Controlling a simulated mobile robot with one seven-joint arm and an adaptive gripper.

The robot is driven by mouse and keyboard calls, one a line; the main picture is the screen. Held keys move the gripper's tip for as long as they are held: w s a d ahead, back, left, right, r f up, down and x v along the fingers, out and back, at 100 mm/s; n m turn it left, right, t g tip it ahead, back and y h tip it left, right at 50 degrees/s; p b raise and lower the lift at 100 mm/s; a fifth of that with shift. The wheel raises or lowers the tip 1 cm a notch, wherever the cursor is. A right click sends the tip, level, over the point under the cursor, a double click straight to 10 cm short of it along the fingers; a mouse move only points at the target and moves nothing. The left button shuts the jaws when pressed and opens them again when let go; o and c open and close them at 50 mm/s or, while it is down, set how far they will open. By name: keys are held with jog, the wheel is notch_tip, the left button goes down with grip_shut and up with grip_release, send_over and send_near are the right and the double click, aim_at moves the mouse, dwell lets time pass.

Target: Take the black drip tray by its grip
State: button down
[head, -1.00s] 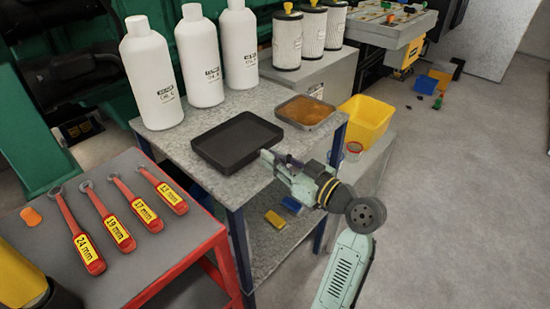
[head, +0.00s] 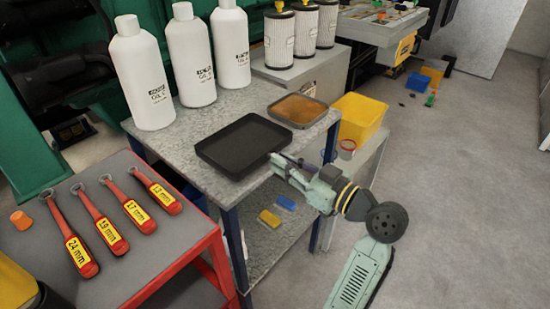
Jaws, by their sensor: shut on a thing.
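The black drip tray (head: 240,146) is a shallow dark rectangular tray on the grey metal table (head: 185,145), near its front right edge. My gripper (head: 276,160) reaches in from the right and is at the tray's right front corner. It is shut on the tray's grip, which the jaws mostly hide. The tray looks about level; I cannot tell whether it is clear of the table top.
A tray with amber liquid (head: 298,108) stands just behind the black tray. White oil bottles (head: 190,55) line the back left. A yellow bin (head: 360,117) is at right. A red cart (head: 130,240) with several wrenches stands front left.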

jog(key=v, duration=1.5)
jog(key=shift+b, duration=0.45)
jog(key=shift+r, duration=0.2)
